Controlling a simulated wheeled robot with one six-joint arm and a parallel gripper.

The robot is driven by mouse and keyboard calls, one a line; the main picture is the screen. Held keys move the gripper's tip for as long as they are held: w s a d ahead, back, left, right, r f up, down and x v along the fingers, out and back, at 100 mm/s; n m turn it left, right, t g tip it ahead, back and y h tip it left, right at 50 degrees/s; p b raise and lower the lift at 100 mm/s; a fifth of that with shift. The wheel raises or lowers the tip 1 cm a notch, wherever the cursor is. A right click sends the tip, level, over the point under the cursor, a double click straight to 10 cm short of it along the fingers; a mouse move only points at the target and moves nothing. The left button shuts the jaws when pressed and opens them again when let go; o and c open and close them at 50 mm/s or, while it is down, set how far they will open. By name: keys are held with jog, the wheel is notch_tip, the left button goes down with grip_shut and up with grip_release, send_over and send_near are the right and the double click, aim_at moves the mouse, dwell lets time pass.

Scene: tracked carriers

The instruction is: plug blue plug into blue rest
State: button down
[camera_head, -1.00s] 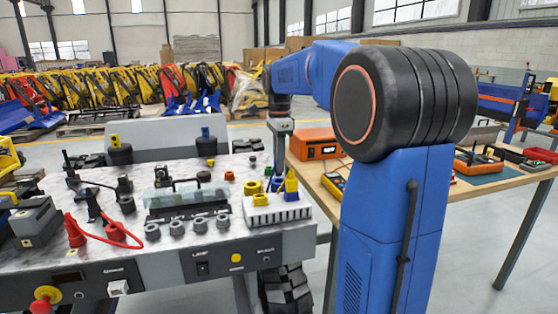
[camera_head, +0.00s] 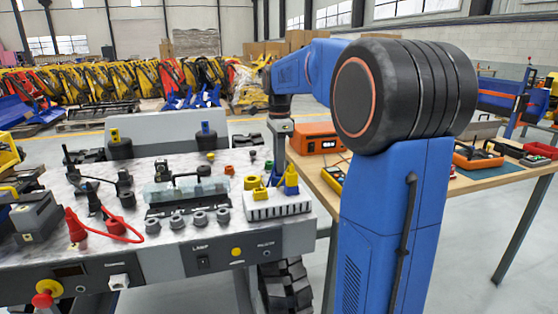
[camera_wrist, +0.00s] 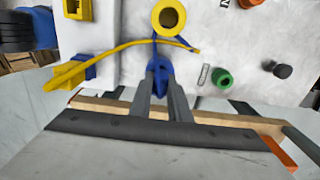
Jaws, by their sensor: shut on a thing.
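My gripper (camera_wrist: 161,82) is shut on the blue plug (camera_wrist: 160,69) in the wrist view, over the near edge of the pale console top. A yellow cable and a yellow ring lie just beyond the plug. In the head view my gripper comes down at the console's right side, and its fingertips are too small to make out. A black holder with a blue piece on top (camera_head: 206,143), likely the blue rest, stands at the back of the console. A similar holder with a yellow piece (camera_head: 119,147) stands to its left.
A white slotted block (camera_head: 278,205) with yellow parts sits at the console's right edge. A green ring (camera_wrist: 222,78) and a dark knob (camera_wrist: 283,70) stand right of the plug. A red cable (camera_head: 120,230) lies at front left. A wooden table (camera_head: 480,187) stands on the right.

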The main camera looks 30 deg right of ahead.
jog(key=shift+f, duration=0.6)
jog(key=c, duration=1.6)
grip_release()
notch_tip(320, 180, up, 17)
jog(key=shift+r, duration=0.2)
jog(key=s+a+f+n+t, duration=0.1)
jog(key=s+a+f+n, duration=0.45)
jog(key=s, duration=0.25)
jog(key=s+a+f+n+t, duration=0.2)
jog(key=s+a+f+n, duration=0.35)
jog(key=s, duration=0.25)
jog(key=s+a+f+n, duration=0.1)
jog(key=s+f+n, duration=0.2)
jog(key=f, duration=0.3)
jog(key=s+a+f+n+t, duration=0.1)
jog(key=s+a+f+n, duration=0.1)
jog(key=s+f, duration=0.3)
jog(key=s+a+f+n, duration=0.1)
jog(key=s+f+n, duration=0.4)
jog(key=s+f, duration=0.1)
jog(key=shift+s+a+f+t, duration=0.1)
jog(key=shift+a+f+t, duration=0.2)
jog(key=shift+a+t, duration=0.1)
